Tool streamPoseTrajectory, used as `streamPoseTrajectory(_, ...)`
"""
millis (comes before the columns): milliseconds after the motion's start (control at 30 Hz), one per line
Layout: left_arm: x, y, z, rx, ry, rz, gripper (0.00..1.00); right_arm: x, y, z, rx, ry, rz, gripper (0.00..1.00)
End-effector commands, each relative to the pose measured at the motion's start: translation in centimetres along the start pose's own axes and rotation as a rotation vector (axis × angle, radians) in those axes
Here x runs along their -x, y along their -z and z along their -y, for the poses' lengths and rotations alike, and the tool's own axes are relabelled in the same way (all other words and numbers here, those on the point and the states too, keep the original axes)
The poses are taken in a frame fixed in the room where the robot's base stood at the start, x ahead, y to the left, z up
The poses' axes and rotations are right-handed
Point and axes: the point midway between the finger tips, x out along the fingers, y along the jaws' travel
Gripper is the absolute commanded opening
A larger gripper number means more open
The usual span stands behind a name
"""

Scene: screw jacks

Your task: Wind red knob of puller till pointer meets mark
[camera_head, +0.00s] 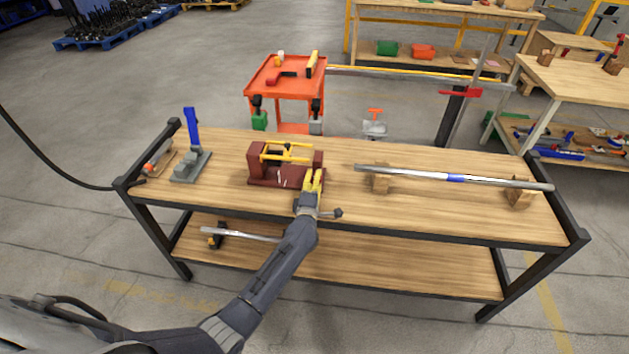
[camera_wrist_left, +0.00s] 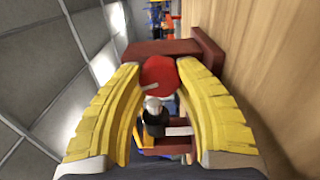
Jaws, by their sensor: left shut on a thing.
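The puller (camera_head: 257,162) stands near the middle of the bench, with a dark red frame and yellow parts between its end blocks. My left gripper (camera_head: 314,179) is at its right end, its yellow fingers shut on the knob. In the left wrist view, the round red knob (camera_wrist_left: 159,75) lies between the tips of my left gripper (camera_wrist_left: 158,73), with a pale streak on its edge. The dark red frame (camera_wrist_left: 160,48) shows behind it. In the head view the fingers hide the knob. I cannot make out the pointer or the mark. My right gripper is not in view.
A long metal bar (camera_head: 410,173) rests on wooden blocks to the right. A grey device with a blue lever (camera_head: 191,128) stands at the left. An orange cart (camera_head: 285,75) is behind the bench (camera_head: 440,215). Bare wood lies in front of the bar.

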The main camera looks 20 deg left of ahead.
Motion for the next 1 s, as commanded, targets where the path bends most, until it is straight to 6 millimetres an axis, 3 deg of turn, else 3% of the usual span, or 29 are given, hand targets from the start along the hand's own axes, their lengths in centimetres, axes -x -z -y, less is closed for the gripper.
streamPoseTrajectory(1000,-0.09,-0.02,-0.38,-0.961,-0.002,-0.002,0.04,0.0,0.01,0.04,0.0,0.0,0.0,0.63)
